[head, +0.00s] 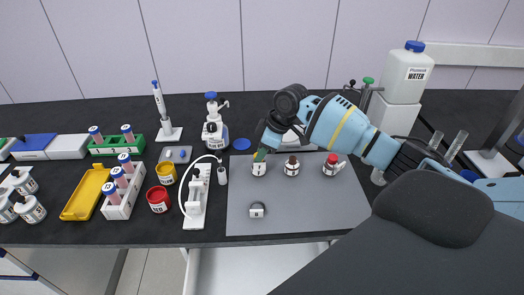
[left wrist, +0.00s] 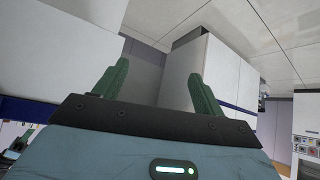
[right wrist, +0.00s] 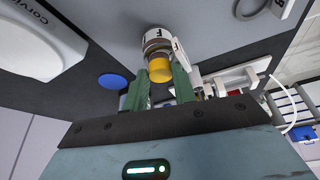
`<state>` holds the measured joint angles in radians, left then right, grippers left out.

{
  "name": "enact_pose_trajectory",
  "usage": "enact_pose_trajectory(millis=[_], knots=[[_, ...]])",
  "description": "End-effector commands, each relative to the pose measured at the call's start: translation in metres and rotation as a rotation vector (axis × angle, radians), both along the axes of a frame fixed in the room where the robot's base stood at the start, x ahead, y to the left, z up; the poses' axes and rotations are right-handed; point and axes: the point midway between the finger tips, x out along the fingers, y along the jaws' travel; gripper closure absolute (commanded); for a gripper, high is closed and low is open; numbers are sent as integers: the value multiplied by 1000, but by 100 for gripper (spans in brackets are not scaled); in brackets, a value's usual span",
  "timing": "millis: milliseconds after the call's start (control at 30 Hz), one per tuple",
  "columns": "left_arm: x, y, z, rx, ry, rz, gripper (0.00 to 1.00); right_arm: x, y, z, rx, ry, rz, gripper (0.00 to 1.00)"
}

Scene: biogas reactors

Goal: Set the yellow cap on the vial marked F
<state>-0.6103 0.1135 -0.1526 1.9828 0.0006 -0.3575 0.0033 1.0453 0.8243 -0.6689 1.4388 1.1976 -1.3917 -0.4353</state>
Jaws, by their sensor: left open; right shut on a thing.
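My right gripper (right wrist: 160,84) is shut on the yellow cap (right wrist: 160,70). The vial marked F (right wrist: 157,37) is in line with the cap, right at its mouth; I cannot tell whether the cap is seated or just above. In the head view, this vial (head: 259,170) stands upright at the left of a row on the grey mat (head: 310,210), with my right gripper (head: 262,153) over its top, mostly hiding the cap. My left gripper (left wrist: 155,85) is open and empty, away from the bench items.
A vial (head: 291,168) with a dark top and a red-capped vial (head: 331,166) stand to the right. A yellow tub (head: 166,174) and red tub (head: 158,200) are left. The mat's front right is clear.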

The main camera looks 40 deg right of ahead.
Motion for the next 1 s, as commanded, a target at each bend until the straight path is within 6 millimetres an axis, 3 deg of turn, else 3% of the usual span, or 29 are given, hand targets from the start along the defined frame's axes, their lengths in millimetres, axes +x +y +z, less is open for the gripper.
enact_pose_trajectory(millis=[733, 767, 933, 1000], knots=[[4, 0, 5, 0, -11, 0, 30, 0, 1, -3, 0, 0, 0, 94], [4, 0, 5, 0, -11, 0, 30, 0, 1, -3, 0, 0, 0, 69], [4, 0, 5, 0, -11, 0, 30, 0, 1, -3, 0, 0, 0, 48], [4, 0, 5, 0, -11, 0, 30, 0, 1, -3, 0, 0, 0, 48]])
